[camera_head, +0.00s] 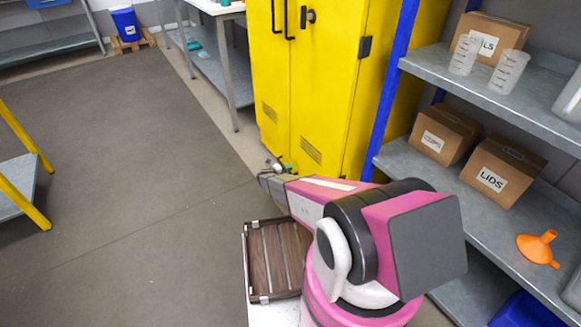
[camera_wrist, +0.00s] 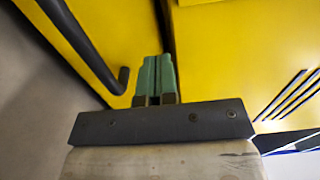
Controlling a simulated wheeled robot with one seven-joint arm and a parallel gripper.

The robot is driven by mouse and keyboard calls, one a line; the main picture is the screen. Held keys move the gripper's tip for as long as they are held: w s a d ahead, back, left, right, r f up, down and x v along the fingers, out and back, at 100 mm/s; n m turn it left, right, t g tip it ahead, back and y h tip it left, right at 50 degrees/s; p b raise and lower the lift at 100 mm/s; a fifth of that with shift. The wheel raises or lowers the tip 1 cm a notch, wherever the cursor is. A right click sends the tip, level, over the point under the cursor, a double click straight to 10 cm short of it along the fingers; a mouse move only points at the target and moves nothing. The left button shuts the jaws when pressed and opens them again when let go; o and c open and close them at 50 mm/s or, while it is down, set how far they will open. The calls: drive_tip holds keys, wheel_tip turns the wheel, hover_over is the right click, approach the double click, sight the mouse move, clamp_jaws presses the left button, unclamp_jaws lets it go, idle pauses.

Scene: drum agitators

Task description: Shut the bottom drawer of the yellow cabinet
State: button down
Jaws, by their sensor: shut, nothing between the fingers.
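The yellow cabinet (camera_head: 335,90) stands at the back centre in the head view, with tall front doors, black handles and low vent slots. I cannot make out a bottom drawer there; my arm hides part of the cabinet's lower front. My gripper (camera_head: 275,166) is low in front of the cabinet. In the wrist view my gripper's green fingers (camera_wrist: 157,62) are together and empty, pointing at yellow panels (camera_wrist: 235,50). A black bar handle (camera_wrist: 85,45) runs along the yellow panel left of the fingers. Whether the fingertips touch yellow metal, I cannot tell.
A blue-posted shelf rack (camera_head: 400,75) with boxes, beakers and an orange funnel (camera_head: 538,247) stands close on the right. A metal table (camera_head: 218,62) stands left of the cabinet. The floor (camera_head: 120,150) on the left is clear. A brown slatted crate (camera_head: 275,258) is beside my arm.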

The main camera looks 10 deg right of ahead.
drive_tip(key=v, duration=1.1)
drive_tip(key=s+d+r+m+g+y, duration=0.3)
drive_tip(key=s+d+r+m+g, duration=0.15)
drive_tip(key=s+r+m, duration=0.5)
drive_tip(key=s+d+r+m+g+y, duration=0.3)
drive_tip(key=s+d+r+m, duration=0.25)
drive_tip(key=r+m, duration=0.55)
drive_tip(key=s+a+r+m+y, duration=0.2)
drive_tip(key=s+r+m+y, duration=0.8)
drive_tip(key=s+r+m, duration=1)
drive_tip(key=shift+a+r+t+y, duration=0.15)
drive_tip(key=shift+r+t+y, duration=0.2)
drive_tip(key=shift+r, duration=0.2)
